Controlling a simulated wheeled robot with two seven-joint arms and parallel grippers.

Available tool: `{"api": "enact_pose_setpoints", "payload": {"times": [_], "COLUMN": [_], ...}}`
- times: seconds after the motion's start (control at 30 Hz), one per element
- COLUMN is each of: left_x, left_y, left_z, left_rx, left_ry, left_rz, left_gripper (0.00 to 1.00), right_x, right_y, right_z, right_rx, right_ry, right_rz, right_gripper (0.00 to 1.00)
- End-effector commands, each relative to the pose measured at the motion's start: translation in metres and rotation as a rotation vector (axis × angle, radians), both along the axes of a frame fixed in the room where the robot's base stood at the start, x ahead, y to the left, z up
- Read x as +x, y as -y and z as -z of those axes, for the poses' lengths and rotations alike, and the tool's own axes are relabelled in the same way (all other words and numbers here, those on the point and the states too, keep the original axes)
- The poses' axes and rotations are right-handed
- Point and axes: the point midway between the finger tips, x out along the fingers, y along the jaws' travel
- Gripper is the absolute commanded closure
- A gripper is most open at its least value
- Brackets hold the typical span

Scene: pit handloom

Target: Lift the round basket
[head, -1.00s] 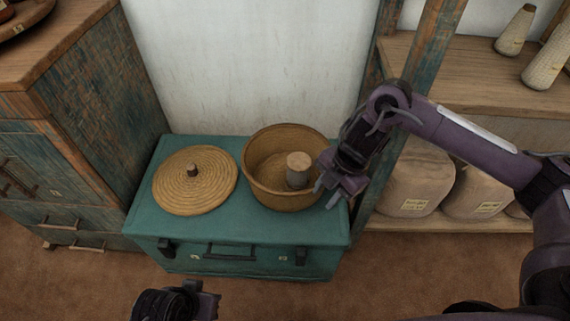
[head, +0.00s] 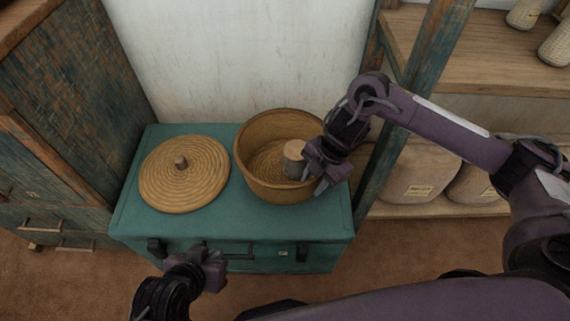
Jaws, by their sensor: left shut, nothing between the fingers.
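The round basket (head: 262,188) is woven, tan and open at the top. It sits upright on the right half of a teal chest (head: 200,226). A pale cylinder (head: 294,160) stands inside it. My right gripper (head: 322,176) is at the basket's right rim and covers part of it; whether its fingers are closed on the rim is unclear. My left gripper (head: 214,270) is shut and empty, low in front of the chest, apart from the basket.
A worn wooden cabinet (head: 75,100) stands at the left. A shelf post (head: 412,110) rises close to the right of the chest, with sacks (head: 420,175) and cones (head: 527,12) on shelves beyond. A white wall (head: 230,55) is behind.

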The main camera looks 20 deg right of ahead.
Motion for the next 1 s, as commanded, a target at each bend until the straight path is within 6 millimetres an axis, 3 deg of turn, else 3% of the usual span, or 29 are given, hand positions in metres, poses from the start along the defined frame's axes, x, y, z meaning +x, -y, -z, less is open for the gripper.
{"api": "enact_pose_setpoints", "payload": {"times": [0.33,0.6,1.0], "left_x": [0.0065,0.0064,0.0063], "left_y": [0.0027,0.0024,0.0022], "left_z": [-0.0057,-0.0055,-0.0055], "left_rx": [-0.016,-0.016,-0.015], "left_ry": [0.038,0.037,0.036], "left_rz": [-0.002,-0.002,-0.003], "left_gripper": [1.0,1.0,1.0], "right_x": [0.0001,0.0002,0.0012], "right_y": [-0.0017,-0.0017,-0.002], "right_z": [0.0049,0.0047,0.0035], "right_rx": [0.0,0.0,0.002], "right_ry": [0.0,0.0,0.004], "right_rz": [0.0,0.0,0.0], "right_gripper": [0.67,1.0,1.0]}}
